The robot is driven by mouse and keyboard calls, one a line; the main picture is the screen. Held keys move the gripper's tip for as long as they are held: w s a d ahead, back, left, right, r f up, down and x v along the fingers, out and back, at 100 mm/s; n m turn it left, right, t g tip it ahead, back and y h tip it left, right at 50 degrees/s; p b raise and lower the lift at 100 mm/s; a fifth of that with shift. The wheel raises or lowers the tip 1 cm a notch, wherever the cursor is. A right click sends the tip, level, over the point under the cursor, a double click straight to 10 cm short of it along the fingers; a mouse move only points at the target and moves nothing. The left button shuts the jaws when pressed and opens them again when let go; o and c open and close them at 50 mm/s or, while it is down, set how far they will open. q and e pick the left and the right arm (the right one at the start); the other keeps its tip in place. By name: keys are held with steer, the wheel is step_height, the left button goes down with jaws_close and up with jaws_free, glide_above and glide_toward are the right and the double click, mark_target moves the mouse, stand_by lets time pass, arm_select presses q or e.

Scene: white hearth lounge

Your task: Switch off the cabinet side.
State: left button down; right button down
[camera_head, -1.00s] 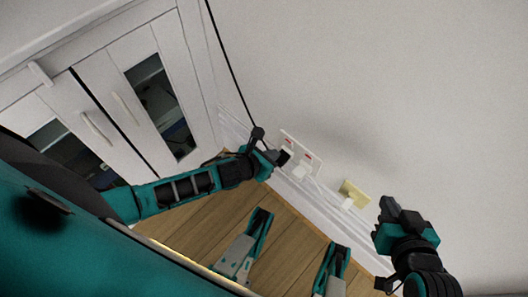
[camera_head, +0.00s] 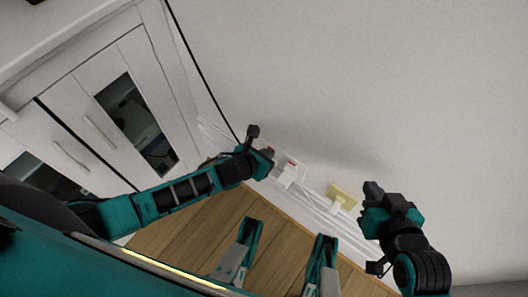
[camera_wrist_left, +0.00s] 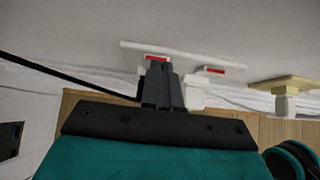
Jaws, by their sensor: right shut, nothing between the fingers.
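A white double wall socket (camera_head: 291,167) with two red-marked switches sits low on the wall, right of the white cabinet (camera_head: 150,95). It also shows in the left wrist view (camera_wrist_left: 185,60). The cabinet-side red switch (camera_wrist_left: 156,58) is just beyond my left fingertips and partly hidden by them; I cannot tell if they touch. The other red switch (camera_wrist_left: 215,70) is in clear view to the right. My left gripper (camera_head: 268,157) is at the socket's left part, its dark fingers (camera_wrist_left: 161,72) together and empty. My right gripper (camera_head: 371,190) is shut and empty, off to the right near the wall.
A white plug (camera_wrist_left: 195,92) stands out of the socket just right of my left fingers. A yellowish wall plate (camera_head: 342,195) is further right. A dark cable (camera_head: 205,75) runs down the wall by the cabinet. The wooden floor (camera_head: 200,230) lies below.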

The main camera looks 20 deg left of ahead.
arm_select(q)
steer(key=shift+b, duration=0.35)
arm_select(e)
steer(key=shift+d+f, duration=0.1)
steer(key=shift+d, duration=0.2)
arm_select(q)
steer(key=shift+r, duration=0.15)
steer(key=shift+w+r+p, duration=0.1)
steer(key=shift+r+p, duration=0.45)
steer(key=shift+p, duration=0.2)
steer(key=shift+r, duration=0.15)
arm_select(e)
step_height(320, 180, up, 2)
steer(key=shift+a+r, duration=0.15)
steer(key=shift+w, duration=0.1)
